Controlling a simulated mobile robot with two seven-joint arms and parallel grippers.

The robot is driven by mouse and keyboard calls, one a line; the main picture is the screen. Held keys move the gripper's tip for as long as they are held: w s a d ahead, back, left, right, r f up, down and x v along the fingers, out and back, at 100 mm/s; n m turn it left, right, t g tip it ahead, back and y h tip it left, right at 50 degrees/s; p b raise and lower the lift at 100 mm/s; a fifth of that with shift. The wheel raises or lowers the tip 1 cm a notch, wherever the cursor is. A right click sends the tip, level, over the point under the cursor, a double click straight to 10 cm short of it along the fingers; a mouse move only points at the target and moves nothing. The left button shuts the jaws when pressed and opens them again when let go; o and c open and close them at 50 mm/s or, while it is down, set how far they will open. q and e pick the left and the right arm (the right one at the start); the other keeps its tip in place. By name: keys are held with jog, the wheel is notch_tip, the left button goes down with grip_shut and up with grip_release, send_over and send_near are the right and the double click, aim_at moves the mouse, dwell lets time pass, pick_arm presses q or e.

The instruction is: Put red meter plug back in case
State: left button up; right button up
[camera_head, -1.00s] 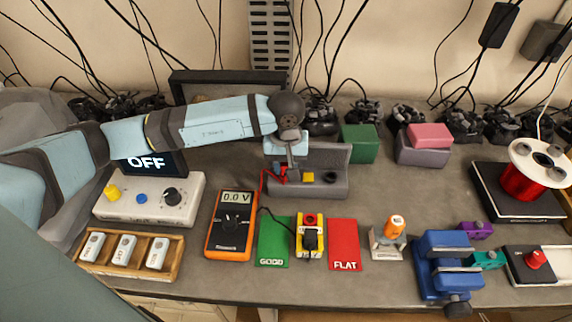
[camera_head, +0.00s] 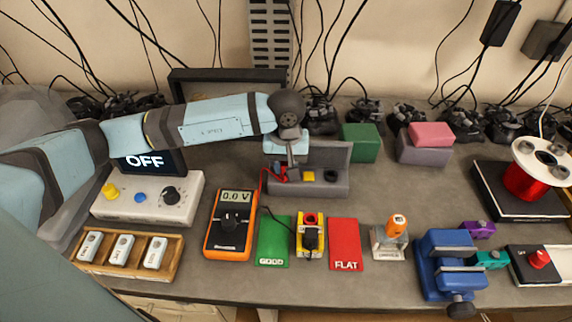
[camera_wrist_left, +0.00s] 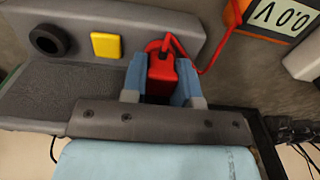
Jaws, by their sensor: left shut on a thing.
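The red meter plug (camera_wrist_left: 161,72) is between the blue-grey fingers of my left gripper (camera_wrist_left: 162,85) in the left wrist view. The gripper is shut on it. In the head view the red plug (camera_head: 279,174) shows at the left end of the grey case (camera_head: 335,188), under my left wrist. Its red lead runs to the orange multimeter (camera_head: 232,224), which reads 0.0 V. The case has a yellow square (camera_head: 308,177) and a black round socket (camera_head: 330,176) on its front. Whether the plug is seated cannot be told. My right gripper is not in view.
A grey control box (camera_head: 148,198) and a wooden tray (camera_head: 178,259) of white modules stand at the left. Green (camera_head: 273,240) and red (camera_head: 345,243) cards flank a yellow device (camera_head: 310,236). A blue vise (camera_head: 445,266) and wire spool (camera_head: 524,180) stand right.

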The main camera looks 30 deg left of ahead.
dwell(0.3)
pick_arm(q)
jog(key=o, duration=0.9)
jog(key=shift+o, duration=0.2)
